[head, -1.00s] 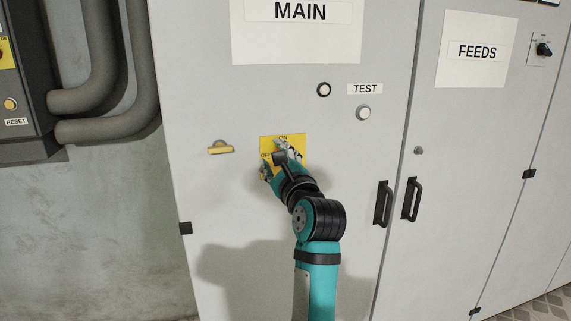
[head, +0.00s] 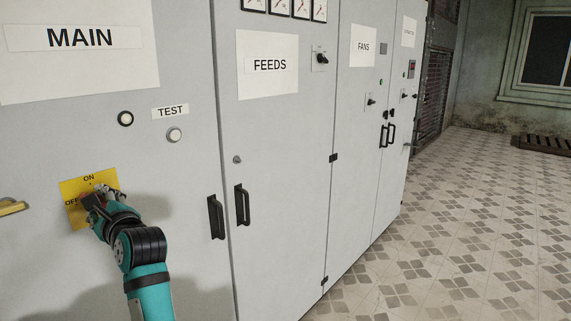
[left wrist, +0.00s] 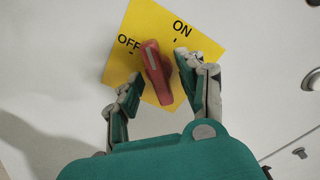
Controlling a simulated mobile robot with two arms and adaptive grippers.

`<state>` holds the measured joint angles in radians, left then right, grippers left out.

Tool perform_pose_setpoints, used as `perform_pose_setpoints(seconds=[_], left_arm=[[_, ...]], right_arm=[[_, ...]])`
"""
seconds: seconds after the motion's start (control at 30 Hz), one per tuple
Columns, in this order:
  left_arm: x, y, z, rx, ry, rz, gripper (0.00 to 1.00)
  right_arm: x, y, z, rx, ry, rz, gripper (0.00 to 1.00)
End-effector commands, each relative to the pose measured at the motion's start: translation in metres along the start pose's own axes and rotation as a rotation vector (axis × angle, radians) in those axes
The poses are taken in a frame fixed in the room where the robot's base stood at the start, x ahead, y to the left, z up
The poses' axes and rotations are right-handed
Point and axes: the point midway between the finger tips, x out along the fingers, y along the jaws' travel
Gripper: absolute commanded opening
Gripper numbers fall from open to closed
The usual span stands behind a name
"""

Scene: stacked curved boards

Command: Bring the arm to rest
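My left arm reaches up from the bottom of the head view to the MAIN cabinet (head: 190,90). My left gripper (head: 98,197) is at the yellow ON/OFF plate (head: 76,190) there. In the left wrist view, the red switch handle (left wrist: 155,72) on the yellow plate (left wrist: 150,22) stands between the two fingers of my left gripper (left wrist: 160,90). The fingers are apart, with visible space around the handle. The handle's upper end is near the top of the plate, between the OFF and ON words. My right gripper is not in view.
A black button (head: 125,118) and a white button (head: 174,135) are above right of the plate. Black door handles (head: 216,217) stick out at the cabinet seam. A yellow latch (head: 12,206) is at the left.

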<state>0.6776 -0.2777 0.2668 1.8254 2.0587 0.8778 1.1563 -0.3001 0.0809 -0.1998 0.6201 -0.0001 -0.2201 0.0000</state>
Motion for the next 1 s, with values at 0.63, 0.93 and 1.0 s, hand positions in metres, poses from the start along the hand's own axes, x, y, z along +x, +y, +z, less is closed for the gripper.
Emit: perform_pose_setpoints(seconds=[0.63, 0.93, 1.0], left_arm=[[-0.174, -0.031, -0.048, 1.645, -0.857, -0.821, 0.39], [-0.289, 0.102, -0.189, -2.464, 1.086, 1.583, 0.39], [-0.308, 0.149, -0.204, -2.252, 0.957, 1.558, 0.39]], right_arm=[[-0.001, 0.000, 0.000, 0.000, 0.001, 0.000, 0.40], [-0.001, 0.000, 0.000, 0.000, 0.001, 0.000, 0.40], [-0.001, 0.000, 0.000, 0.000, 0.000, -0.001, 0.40]])
